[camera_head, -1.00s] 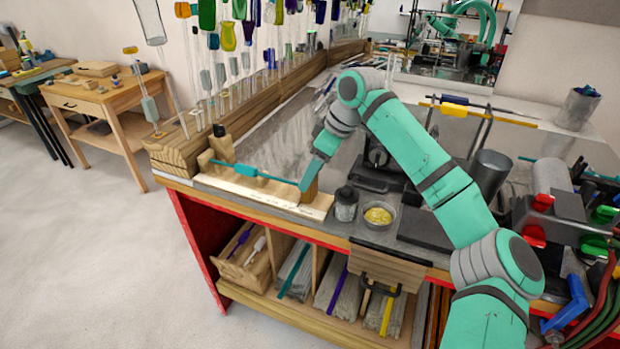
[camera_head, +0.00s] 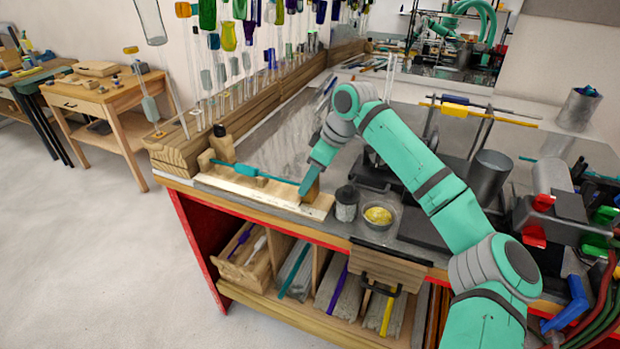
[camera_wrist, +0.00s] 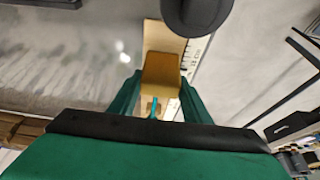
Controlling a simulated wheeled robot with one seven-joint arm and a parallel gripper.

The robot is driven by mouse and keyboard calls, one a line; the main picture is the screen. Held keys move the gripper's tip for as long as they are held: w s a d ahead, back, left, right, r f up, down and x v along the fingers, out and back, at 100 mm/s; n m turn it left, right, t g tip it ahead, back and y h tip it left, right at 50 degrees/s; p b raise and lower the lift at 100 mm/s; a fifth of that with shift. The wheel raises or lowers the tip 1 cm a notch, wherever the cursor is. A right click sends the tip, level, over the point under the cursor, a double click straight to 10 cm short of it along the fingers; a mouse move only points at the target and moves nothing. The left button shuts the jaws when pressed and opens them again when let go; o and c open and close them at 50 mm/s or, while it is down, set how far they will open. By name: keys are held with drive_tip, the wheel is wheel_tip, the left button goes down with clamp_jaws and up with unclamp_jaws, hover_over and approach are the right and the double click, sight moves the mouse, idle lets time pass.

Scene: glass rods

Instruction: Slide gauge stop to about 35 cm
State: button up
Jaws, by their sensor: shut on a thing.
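The gauge (camera_head: 228,181) is a pale wooden board with a printed scale, lying along the bench's front left edge. Its stop, a small wooden block (camera_head: 312,190), is near the board's right end. My gripper (camera_head: 304,188) is down at the stop. In the wrist view the stop (camera_wrist: 161,72) sits between the two green fingers of my gripper (camera_wrist: 160,92), which is shut on it. A teal rod (camera_head: 274,178) lies along the gauge, its right end close to the stop. The scale (camera_wrist: 195,57) is partly visible, but I cannot read the stop's position.
A dark-lidded jar (camera_head: 346,203) and a bowl of yellow material (camera_head: 378,217) stand just right of the gauge. A wooden rack (camera_head: 172,151) with upright glass rods is behind its left end. A metal cup (camera_head: 489,172) stands farther right.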

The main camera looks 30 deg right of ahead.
drive_tip(key=shift+s+d, duration=0.8)
drive_tip(key=shift+s, duration=0.3)
drive_tip(key=o, duration=1.5)
drive_tip(key=v, duration=1)
drive_tip(key=shift+r, duration=0.35)
